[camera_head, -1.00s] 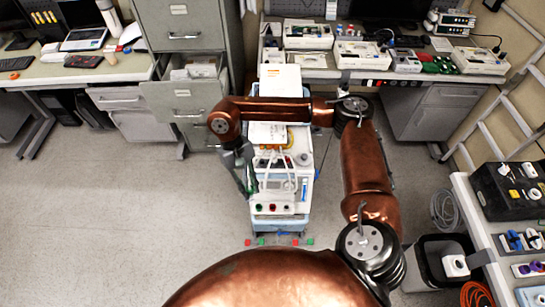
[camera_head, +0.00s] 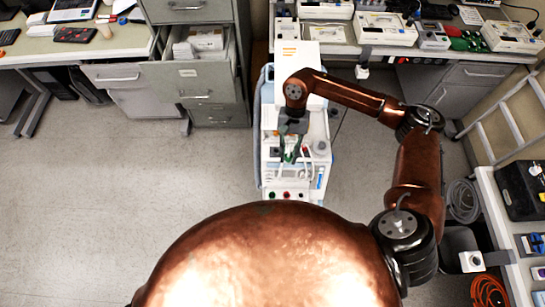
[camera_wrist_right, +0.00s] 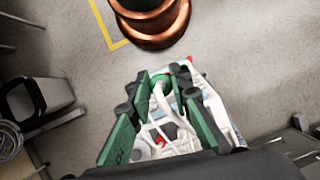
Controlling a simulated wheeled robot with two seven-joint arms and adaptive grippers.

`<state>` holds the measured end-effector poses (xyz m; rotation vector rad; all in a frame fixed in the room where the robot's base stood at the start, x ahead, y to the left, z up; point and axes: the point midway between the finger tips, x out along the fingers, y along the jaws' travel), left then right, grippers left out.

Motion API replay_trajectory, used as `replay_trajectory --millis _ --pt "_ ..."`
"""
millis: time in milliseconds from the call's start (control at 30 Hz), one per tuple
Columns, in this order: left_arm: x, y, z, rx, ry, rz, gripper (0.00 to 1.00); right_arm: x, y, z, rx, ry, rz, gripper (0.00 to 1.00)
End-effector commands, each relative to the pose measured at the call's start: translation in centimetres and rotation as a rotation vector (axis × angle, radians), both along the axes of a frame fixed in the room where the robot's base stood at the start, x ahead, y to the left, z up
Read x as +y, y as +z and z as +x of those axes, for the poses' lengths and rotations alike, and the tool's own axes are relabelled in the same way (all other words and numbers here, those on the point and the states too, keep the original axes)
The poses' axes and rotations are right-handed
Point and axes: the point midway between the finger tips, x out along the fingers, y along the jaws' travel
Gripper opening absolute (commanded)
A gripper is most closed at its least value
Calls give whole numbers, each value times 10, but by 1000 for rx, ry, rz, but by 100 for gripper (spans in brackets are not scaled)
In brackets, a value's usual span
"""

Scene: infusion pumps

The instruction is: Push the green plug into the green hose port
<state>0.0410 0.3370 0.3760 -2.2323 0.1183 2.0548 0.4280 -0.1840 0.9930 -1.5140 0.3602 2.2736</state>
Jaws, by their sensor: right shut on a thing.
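The white pump machine (camera_head: 318,150) stands below the right arm. Its green hose port (camera_head: 272,194) is at the left of the row low on its front, beside a red port (camera_head: 286,195). My right gripper (camera_head: 291,158) points down over the machine's top, above the port row. In the right wrist view, its green-sided fingers (camera_wrist_right: 162,88) are shut around a small green thing (camera_wrist_right: 161,79), which looks like the green plug. White hoses run between and behind the fingers. The plug's tip is hidden, and I cannot tell whether it touches the machine. My left gripper is out of view.
A grey cabinet (camera_head: 190,50) with an open drawer (camera_head: 208,50) stands left of the machine. A bench with several devices (camera_head: 385,28) is behind it. A side table (camera_head: 510,215) is at the right. The floor at left is clear.

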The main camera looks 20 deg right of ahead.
Motion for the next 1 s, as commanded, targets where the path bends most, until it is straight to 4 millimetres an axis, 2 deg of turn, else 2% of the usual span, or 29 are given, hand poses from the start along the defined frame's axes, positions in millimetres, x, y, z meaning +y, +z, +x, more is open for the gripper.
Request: replay_trajectory --millis 100,233,400,600,800,1000 --pt "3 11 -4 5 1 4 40 17 -21 -4 7 -316 6 0" --pt "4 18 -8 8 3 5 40 33 -37 -2 5 -652 5 0" --pt "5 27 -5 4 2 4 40 49 -49 4 2 -1059 4 0" --pt "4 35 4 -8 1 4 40 57 -55 13 1 -1464 3 0" --pt "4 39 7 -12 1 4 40 56 -58 19 0 -1709 -2 0" --pt "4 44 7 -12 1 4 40 56 -58 21 3 -1782 -3 0"
